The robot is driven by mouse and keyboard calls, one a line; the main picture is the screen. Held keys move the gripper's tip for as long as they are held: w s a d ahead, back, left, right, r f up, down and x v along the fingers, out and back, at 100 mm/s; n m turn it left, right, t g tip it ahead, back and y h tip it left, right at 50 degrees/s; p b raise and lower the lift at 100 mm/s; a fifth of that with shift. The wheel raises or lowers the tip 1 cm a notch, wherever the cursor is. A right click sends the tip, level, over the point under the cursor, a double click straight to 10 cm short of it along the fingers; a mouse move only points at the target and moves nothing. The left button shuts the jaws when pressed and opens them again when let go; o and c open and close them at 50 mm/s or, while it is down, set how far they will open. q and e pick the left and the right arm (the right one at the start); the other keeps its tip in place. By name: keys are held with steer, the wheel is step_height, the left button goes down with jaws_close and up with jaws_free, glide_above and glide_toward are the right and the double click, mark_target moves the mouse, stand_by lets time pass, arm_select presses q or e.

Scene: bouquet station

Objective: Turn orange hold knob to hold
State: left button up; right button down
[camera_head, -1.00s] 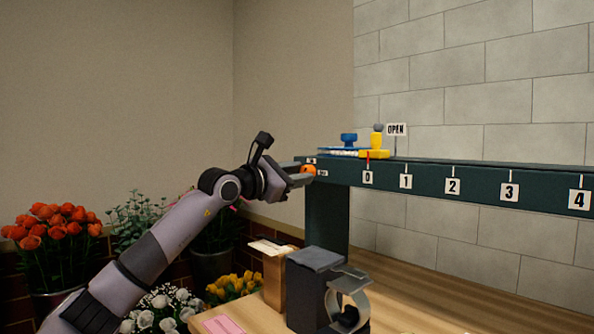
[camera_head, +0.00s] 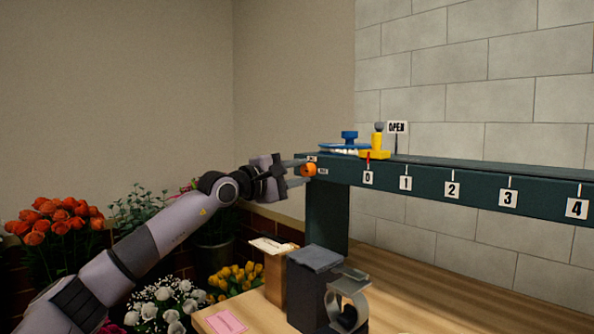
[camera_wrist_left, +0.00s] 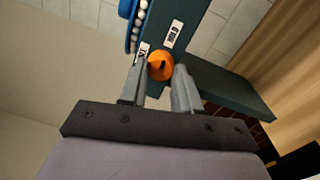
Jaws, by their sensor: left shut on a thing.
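The orange hold knob (camera_head: 308,170) sits on the left end of the dark green beam's front face. In the left wrist view the knob (camera_wrist_left: 160,66) shows a dark pointer mark and lies between two small labels, one of them (camera_wrist_left: 173,34) clearer than the other. My left gripper (camera_head: 300,170) reaches in from the left with its fingers on either side of the knob. In the left wrist view the gripper (camera_wrist_left: 163,76) is shut on the knob, one finger at each side. The label words are too small to read surely. My right gripper is not in view.
The green beam (camera_head: 430,182) carries number tags 0 to 4. A yellow slider (camera_head: 376,150), blue knob (camera_head: 349,138) and OPEN sign (camera_head: 397,128) are on top. Below are a wooden table (camera_head: 400,290), a dark block (camera_head: 314,285) and flowers (camera_head: 55,225).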

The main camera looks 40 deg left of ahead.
arm_select(q)
steer(key=shift+m, duration=0.3)
steer(key=o, duration=1.1)
steer(key=shift+c, duration=0.2)
steer(key=shift+s, duration=0.1)
steer(key=s+b, duration=0.4)
steer(key=s, duration=0.3)
steer(key=shift+a+f, duration=0.25)
steer(key=shift+a, duration=0.05)
